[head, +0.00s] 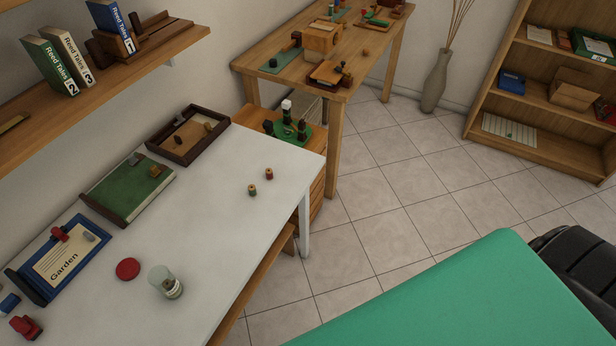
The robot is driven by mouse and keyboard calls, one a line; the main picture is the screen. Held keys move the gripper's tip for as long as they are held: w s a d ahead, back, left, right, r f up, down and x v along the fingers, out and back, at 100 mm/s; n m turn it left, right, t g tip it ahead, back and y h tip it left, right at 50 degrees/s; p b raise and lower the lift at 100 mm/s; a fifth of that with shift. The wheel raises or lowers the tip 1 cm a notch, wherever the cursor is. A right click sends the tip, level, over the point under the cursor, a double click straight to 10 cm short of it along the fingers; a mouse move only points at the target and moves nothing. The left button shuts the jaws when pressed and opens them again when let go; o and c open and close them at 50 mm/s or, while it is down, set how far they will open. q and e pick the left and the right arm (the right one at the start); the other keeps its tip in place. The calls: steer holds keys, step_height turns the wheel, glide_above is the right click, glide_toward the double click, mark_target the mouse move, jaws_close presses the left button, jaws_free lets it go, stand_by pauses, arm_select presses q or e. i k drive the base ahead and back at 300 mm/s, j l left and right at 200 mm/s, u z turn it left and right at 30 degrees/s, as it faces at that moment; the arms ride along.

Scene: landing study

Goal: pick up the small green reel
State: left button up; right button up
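Two small reels stand close together near the right edge of the white table. The nearer reel (252,190) seems to have a dark green band between wooden ends. The farther reel (269,174) looks more reddish brown. Both are small in the head view, so their colours are hard to be sure of. They stand upright and slightly apart, with nothing touching them. Neither of my grippers shows in this view.
The white table (215,225) is clear around the reels. A glass jar (166,283), a red disc (127,268), a Garden tray (66,258), a green book-like tray (128,188) and a brown tray (188,134) lie left. A green surface (470,300) fills the lower right.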

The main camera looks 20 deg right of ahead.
mark_target(253, 194)
steer(key=z, duration=0.3)
steer(key=u, duration=0.55)
steer(key=i+l+u, duration=0.15)
steer(key=l+u, duration=0.2)
steer(key=l, duration=0.3)
steer(key=i+l+u, duration=0.1)
steer(key=l+u, duration=0.25)
steer(key=l, duration=0.3)
steer(key=l+u, duration=0.35)
steer(key=l, duration=0.35)
